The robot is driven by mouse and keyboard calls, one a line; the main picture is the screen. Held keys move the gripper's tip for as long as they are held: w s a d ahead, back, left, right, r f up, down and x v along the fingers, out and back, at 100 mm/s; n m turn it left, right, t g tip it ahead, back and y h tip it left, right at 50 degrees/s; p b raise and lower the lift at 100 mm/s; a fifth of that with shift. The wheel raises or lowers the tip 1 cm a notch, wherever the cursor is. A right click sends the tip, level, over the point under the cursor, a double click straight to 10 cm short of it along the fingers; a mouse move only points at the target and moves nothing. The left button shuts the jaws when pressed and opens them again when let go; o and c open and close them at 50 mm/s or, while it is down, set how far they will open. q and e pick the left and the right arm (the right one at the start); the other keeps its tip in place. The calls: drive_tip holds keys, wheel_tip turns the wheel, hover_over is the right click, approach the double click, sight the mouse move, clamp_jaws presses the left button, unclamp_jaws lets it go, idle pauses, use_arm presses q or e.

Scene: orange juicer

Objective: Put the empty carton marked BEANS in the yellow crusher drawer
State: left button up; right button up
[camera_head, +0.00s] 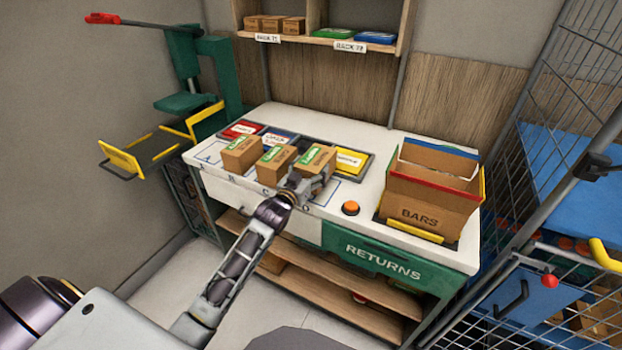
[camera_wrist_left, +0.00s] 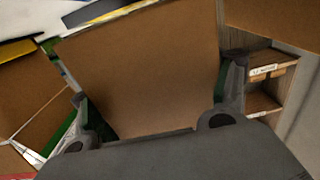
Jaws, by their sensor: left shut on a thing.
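Three small brown cartons with green-and-white tops stand in a row on the white counter: a left one (camera_head: 240,153), a middle one (camera_head: 274,163) and a right one (camera_head: 316,157). Their front print is too small to read, so I cannot tell which is marked BEANS. My left gripper (camera_head: 309,184) is shut on the right carton, its fingers on both sides. That carton's brown face (camera_wrist_left: 145,70) fills the left wrist view between the fingers. The yellow crusher drawer (camera_head: 150,152) stands open at the left, below the green crusher (camera_head: 190,75) with its red-tipped lever. My right gripper is not in view.
A large box marked BARS (camera_head: 430,205) stands on the counter's right, near an orange button (camera_head: 351,208). Labelled coloured trays, such as the yellow one (camera_head: 352,160), lie behind the cartons. A wire cage (camera_head: 570,110) bounds the right. A rack shelf (camera_head: 320,37) hangs above.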

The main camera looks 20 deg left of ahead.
use_arm(q)
wheel_tip(320, 180, down, 3)
drive_tip(key=shift+r, duration=0.1)
drive_tip(key=shift+f, duration=0.55)
drive_tip(key=o, duration=1)
drive_tip(key=shift+o, duration=0.2)
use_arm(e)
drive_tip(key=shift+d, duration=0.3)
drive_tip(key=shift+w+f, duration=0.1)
